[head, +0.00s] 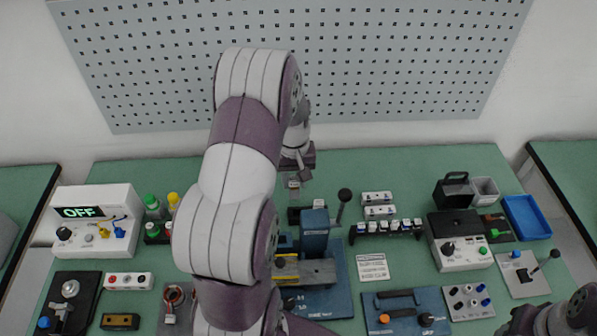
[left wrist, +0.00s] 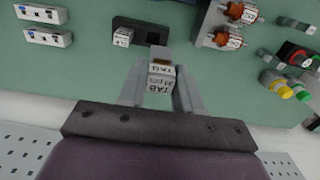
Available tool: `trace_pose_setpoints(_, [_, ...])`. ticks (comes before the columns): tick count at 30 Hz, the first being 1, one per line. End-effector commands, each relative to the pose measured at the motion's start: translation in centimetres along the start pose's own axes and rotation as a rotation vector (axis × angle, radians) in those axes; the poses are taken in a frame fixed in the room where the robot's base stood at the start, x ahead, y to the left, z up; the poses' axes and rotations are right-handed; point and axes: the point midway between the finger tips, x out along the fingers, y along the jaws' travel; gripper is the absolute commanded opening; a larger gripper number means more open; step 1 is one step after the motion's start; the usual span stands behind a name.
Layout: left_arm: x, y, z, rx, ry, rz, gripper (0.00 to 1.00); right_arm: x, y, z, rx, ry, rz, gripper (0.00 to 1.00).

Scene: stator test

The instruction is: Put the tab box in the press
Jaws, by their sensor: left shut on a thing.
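My left gripper (head: 293,181) is near the back of the green table. Its fingers, seen in the left wrist view (left wrist: 160,78), are shut on the tab box (left wrist: 160,84), a small pale box with "TAB" printed on it. The box is small in the head view (head: 293,185). The likely press (head: 315,236) is a blue machine with a black-knobbed lever, in front of the gripper and partly hidden by my left arm. The box is apart from it. My right gripper is not visible; only part of my right arm shows at the lower right.
A black holder (left wrist: 150,28) with a small white box (left wrist: 123,37) lies close to the held box. White blocks (head: 378,204) stand right of the press. A white "OFF" device (head: 95,222) is at left, a blue tray (head: 527,216) at right. A pegboard (head: 400,60) rises behind.

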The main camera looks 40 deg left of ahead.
Motion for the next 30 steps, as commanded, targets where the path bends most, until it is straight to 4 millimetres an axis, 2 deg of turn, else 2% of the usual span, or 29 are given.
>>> trace_pose_setpoints(1, [-2.6,-0.7,1.3,-0.007,-0.004,-0.001,0.03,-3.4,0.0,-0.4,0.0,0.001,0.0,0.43])
trace_pose_setpoints(3, [-3.5,-1.8,3.4,-0.015,-0.004,-0.001,0.03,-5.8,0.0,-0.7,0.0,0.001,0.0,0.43])
trace_pose_setpoints(6, [-3.8,-3.1,6.5,-0.016,-0.006,-0.002,0.03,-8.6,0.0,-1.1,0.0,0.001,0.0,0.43])
trace_pose_setpoints(8, [-3.4,-3.8,8.2,-0.011,-0.005,-0.002,0.03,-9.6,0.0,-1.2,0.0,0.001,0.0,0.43])
trace_pose_setpoints(10, [-2.5,-4.3,9.7,-0.005,-0.004,-0.002,0.03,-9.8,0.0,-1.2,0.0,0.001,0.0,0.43])
trace_pose_setpoints(13, [-0.8,-4.5,10.6,0.011,-0.002,-0.002,0.03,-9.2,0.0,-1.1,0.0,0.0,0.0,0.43])
trace_pose_setpoints(20, [0.0,-4.3,9.8,0.027,0.001,-0.001,0.03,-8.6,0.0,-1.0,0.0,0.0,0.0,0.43])
trace_pose_setpoints(30, [3.5,-4.3,9.8,0.027,0.0,-0.001,0.03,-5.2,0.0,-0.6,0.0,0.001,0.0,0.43])
